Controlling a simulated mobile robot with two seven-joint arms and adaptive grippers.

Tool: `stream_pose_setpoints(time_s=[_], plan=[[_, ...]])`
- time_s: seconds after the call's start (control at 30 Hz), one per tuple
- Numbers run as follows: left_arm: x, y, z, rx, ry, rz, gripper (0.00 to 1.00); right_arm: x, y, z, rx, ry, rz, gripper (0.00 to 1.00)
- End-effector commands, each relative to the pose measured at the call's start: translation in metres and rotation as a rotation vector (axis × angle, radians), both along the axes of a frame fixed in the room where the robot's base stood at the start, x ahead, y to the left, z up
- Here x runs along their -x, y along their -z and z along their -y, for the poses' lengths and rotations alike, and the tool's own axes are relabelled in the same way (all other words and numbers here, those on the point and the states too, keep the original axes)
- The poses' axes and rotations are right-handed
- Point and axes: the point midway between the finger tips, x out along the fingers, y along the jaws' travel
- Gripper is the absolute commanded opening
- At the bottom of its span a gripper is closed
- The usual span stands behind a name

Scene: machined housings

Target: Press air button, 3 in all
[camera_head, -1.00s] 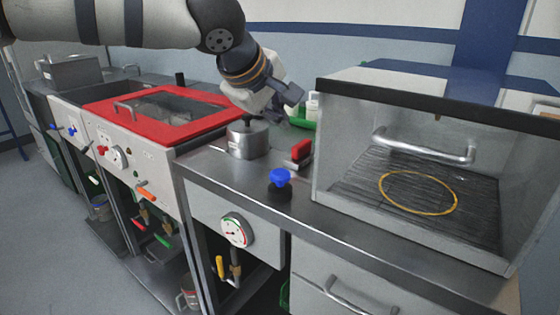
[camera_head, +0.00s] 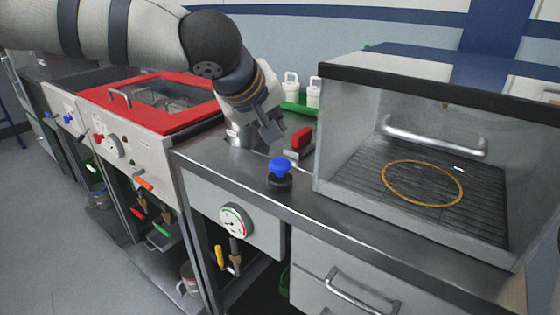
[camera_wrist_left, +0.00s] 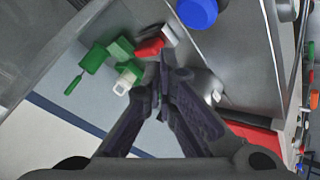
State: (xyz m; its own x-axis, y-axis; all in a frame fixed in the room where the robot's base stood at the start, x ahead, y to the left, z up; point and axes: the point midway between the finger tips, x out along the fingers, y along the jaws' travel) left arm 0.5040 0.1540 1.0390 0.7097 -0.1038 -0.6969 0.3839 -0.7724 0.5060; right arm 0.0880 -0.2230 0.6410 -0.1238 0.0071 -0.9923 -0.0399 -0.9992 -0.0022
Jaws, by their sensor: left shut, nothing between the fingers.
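A blue round-topped button (camera_head: 280,167) on a black base stands on the steel counter, near its front edge. It shows in the wrist view as a blue disc (camera_wrist_left: 197,12) at the top edge. A red block-shaped switch (camera_head: 301,140) stands behind it, to the right; the wrist view shows it too (camera_wrist_left: 150,48). I see no label telling which is the air button. My left gripper (camera_head: 270,133) is shut and empty, above the counter behind and left of the blue button, apart from it. Its fingertips meet in the wrist view (camera_wrist_left: 166,58). My right gripper is out of view.
A glass-fronted box with a wire rack (camera_head: 480,205) stands close on the right. White bottles (camera_head: 291,84) in a green tray are behind. A metal pot (camera_head: 238,136) is mostly hidden by my gripper. A red-framed lid (camera_head: 185,122) lies left. A gauge (camera_head: 236,220) is on the front panel.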

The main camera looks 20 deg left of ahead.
Motion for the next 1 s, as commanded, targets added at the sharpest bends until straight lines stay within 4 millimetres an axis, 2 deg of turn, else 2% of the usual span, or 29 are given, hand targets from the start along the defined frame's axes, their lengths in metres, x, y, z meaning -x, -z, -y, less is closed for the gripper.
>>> stream_pose_setpoints(time_s=[0.1, 0.3, 1.0], plan=[[0.0, 0.016, 0.0, -0.001, -0.001, -0.002, 0.0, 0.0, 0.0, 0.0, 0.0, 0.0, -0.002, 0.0], [0.0, 0.032, 0.0, 0.001, 0.0, -0.001, 0.0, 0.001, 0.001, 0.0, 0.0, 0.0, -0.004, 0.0], [0.0, 0.034, 0.0, 0.001, 0.0, 0.001, 0.0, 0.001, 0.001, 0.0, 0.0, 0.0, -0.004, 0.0]])
